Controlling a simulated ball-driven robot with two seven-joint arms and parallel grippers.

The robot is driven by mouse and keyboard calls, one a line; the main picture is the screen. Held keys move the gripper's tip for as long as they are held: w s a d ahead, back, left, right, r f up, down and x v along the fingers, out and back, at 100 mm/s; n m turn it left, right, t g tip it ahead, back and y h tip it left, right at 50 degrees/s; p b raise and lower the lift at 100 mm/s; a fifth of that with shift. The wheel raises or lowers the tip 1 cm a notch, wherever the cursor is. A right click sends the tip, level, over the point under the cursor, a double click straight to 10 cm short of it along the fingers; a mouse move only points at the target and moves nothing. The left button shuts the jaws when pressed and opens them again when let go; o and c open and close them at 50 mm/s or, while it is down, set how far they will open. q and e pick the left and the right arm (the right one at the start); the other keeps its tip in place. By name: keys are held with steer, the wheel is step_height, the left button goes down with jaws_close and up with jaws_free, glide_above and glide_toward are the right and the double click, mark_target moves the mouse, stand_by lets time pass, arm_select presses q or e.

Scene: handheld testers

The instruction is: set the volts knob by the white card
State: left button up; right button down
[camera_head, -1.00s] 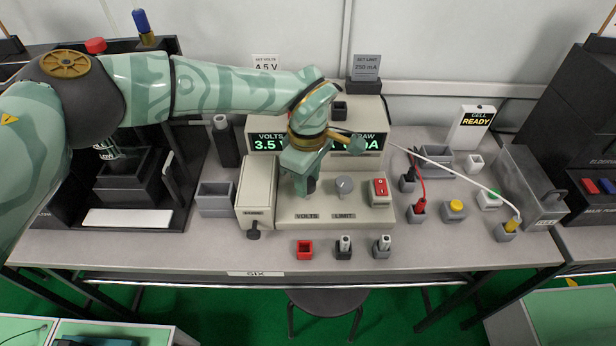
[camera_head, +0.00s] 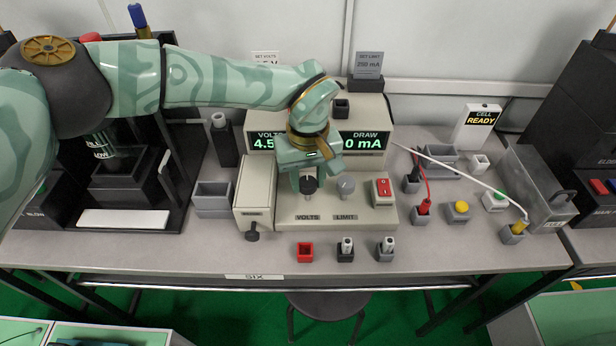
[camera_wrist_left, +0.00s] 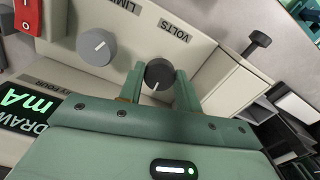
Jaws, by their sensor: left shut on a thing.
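The black volts knob (camera_head: 309,187) is on the sloped front panel of the cream power supply (camera_head: 290,212), above the VOLTS label. My left gripper (camera_head: 308,178) has come down from above and is shut on it. In the left wrist view the two green fingers sit on either side of the knob (camera_wrist_left: 158,74), whose white pointer line shows. The white card (camera_head: 265,57), headed SET VOLTS, stands behind the supply; my arm partly covers its figure, which read 4.5 V earlier. The volts display (camera_head: 264,142) shows 4.5, its right end hidden by my gripper.
The grey limit knob (camera_head: 346,185) is close right of the volts knob, then a red switch (camera_head: 382,188). A grey card (camera_head: 368,65) reads SET LIMIT 250 mA. A cream box (camera_head: 254,194) stands close on the left. Red and white leads run at the right.

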mark_target(308, 182)
arm_select(q)
steer(key=shift+m, duration=0.3)
steer(key=o, duration=1)
step_height(308, 182, up, 16)
steer(key=p, duration=0.4)
steer(key=shift+r, duration=0.15)
arm_select(e)
steer(key=r, duration=0.1)
steer(key=w+r, duration=0.2)
steer(key=shift+r, duration=0.35)
steer(key=shift+s, duration=0.1)
